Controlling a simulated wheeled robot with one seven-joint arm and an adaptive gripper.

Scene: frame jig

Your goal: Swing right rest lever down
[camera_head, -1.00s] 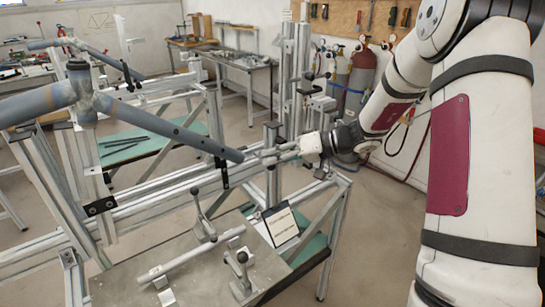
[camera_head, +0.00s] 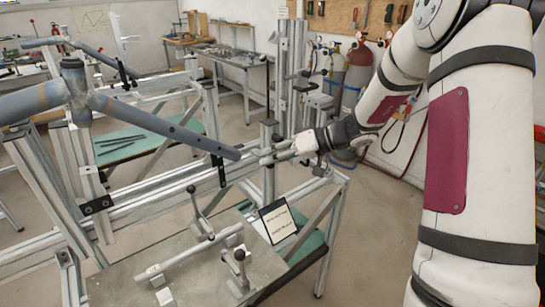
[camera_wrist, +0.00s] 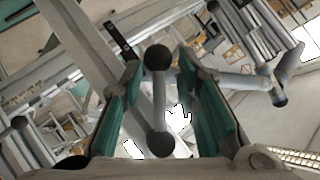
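In the wrist view, a pale lever bar (camera_wrist: 159,100) with a black ball at each end stands between the two teal-padded fingers of my gripper (camera_wrist: 160,98). The fingers are apart, with gaps visible on both sides of the bar. In the head view, my gripper (camera_head: 279,156) is beside the upright post (camera_head: 268,135), close to the lower right end of the grey frame tube (camera_head: 190,137). The lever is too small or hidden there to make out. I cannot tell whether either finger touches it.
A metal plate (camera_head: 115,290) below carries two black-knobbed clamp levers (camera_head: 200,222) and (camera_head: 236,268) and a pale bar (camera_head: 190,252). A small sign (camera_head: 278,222) stands at its right. Gas cylinders (camera_head: 357,78) stand behind; open floor (camera_head: 378,230) lies to the right.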

